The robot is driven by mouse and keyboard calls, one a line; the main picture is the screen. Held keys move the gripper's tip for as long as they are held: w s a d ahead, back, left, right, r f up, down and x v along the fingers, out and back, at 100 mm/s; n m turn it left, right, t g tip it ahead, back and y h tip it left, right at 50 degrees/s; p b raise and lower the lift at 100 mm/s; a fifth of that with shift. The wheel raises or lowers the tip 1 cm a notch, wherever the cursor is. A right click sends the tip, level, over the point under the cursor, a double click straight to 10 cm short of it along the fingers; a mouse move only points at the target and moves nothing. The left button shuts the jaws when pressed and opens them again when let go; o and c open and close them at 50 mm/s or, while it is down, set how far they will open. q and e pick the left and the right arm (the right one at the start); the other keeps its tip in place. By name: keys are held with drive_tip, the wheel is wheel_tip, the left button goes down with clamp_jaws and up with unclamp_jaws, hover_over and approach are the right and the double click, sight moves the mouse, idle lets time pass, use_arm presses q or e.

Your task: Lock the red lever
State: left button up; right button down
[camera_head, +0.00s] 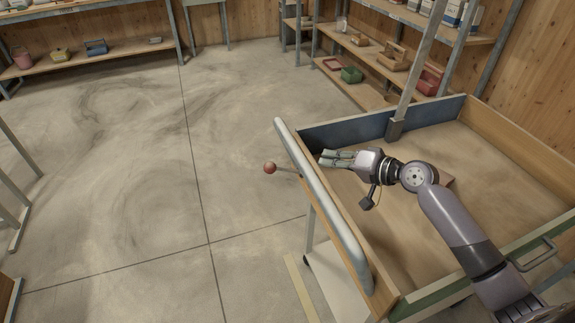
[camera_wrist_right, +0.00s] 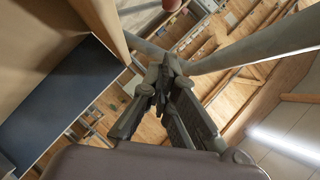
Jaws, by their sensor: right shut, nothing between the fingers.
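The red lever shows in the head view as a round red knob (camera_head: 270,168) on a thin rod, on the outer left side of the cart (camera_head: 296,160), beside its grey tubular handle (camera_head: 322,200). My right gripper (camera_head: 322,158) reaches over the cart box from the right, its fingers pointing left towards the handle. It is shut and empty, apart from the knob, with the handle between them. In the right wrist view the shut fingers (camera_wrist_right: 164,72) show in the middle, and a reddish round thing (camera_wrist_right: 172,4) is cut off at the top edge. My left gripper is not in view.
A grey upright post (camera_head: 408,90) stands at the cart's back wall. The cart box has a bare wooden floor (camera_head: 490,170). Shelves with bins (camera_head: 352,75) line the back. The concrete floor (camera_head: 130,170) left of the cart is clear.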

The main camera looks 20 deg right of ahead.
drive_tip(key=p, duration=0.1)
hover_over(285, 169)
drive_tip(key=s+d, duration=0.2)
drive_tip(key=d, duration=0.2)
wheel_tip(285, 169, down, 3)
drive_tip(key=shift+w+a+f+p, duration=0.1)
drive_tip(key=shift+a+f+p, duration=0.1)
drive_tip(key=shift+a+f, duration=0.3)
drive_tip(key=shift+w+a+f+p, duration=0.1)
drive_tip(key=shift+a+f+p, duration=0.2)
drive_tip(key=shift+a, duration=0.4)
drive_tip(key=shift+w+a+f+p, duration=0.15)
drive_tip(key=shift+a+f, duration=0.25)
drive_tip(key=shift+a, duration=0.2)
drive_tip(key=shift+s, duration=0.1)
